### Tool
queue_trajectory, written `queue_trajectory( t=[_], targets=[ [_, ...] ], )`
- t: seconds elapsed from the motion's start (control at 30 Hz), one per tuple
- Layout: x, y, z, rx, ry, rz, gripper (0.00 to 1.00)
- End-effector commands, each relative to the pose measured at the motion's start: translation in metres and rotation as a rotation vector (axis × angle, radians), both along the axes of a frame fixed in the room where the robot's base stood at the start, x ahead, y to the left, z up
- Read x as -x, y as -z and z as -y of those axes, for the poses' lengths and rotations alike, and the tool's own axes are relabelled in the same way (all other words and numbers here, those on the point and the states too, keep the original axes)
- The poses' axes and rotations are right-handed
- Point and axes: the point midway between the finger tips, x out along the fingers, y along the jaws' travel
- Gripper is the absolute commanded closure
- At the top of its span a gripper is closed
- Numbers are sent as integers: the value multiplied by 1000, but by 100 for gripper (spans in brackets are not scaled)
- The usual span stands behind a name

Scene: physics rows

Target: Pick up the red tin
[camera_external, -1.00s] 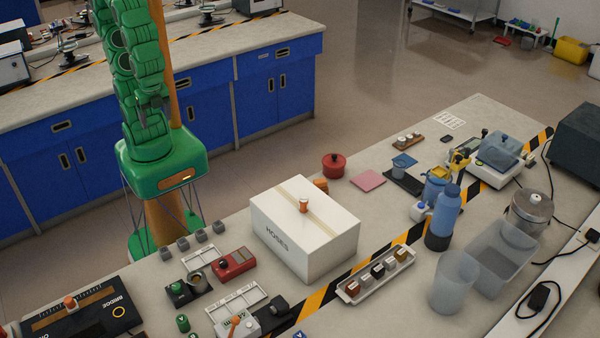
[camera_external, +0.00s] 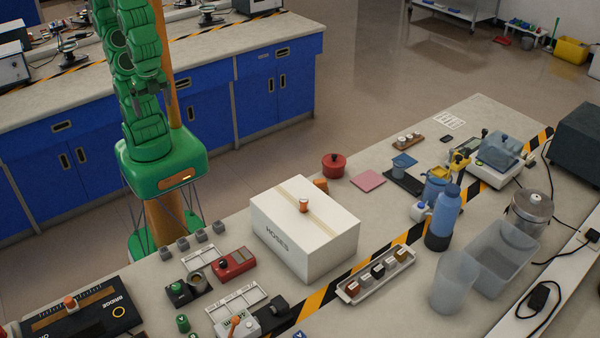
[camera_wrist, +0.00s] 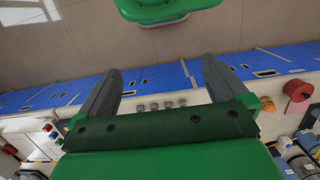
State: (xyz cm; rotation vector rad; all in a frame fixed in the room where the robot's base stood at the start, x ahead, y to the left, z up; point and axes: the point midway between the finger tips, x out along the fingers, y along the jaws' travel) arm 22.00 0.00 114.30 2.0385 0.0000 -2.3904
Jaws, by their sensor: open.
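The red tin (camera_external: 333,165) is a low round can with a lid and a small knob. It stands upright on the grey workbench (camera_external: 300,172), behind and to the right of the white HOSES box (camera_external: 305,230). In the wrist view a red round object that looks like the tin (camera_wrist: 298,90) shows at the right edge. My gripper (camera_wrist: 162,68) is open, with nothing between its two grey fingers. In the external view my gripper (camera_external: 150,86) is up by my folded green arm, well away from the tin to the left.
An orange object (camera_external: 321,185) partly hidden by the box and a pink pad (camera_external: 368,180) lie near the tin. Blue bottles (camera_external: 443,217) and clear bins (camera_external: 500,258) stand farther right. Small grey blocks (camera_external: 201,235) line the bench edge nearest me.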

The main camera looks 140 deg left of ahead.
Motion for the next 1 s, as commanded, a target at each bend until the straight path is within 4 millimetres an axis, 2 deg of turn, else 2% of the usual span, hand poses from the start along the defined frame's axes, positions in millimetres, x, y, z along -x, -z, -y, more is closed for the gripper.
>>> queue_trajectory(
  t=[0.37,0.57,0.67,0.77,1.0],
  targets=[
    [-36,0,-35,-79,-87,91,0],
    [-65,-2,-68,-146,-152,169,0],
    [-83,-4,-91,-192,-192,224,0],
    [-105,-7,-122,-251,-240,293,0],
    [-158,-24,-212,-406,-337,484,0]
  ],
)
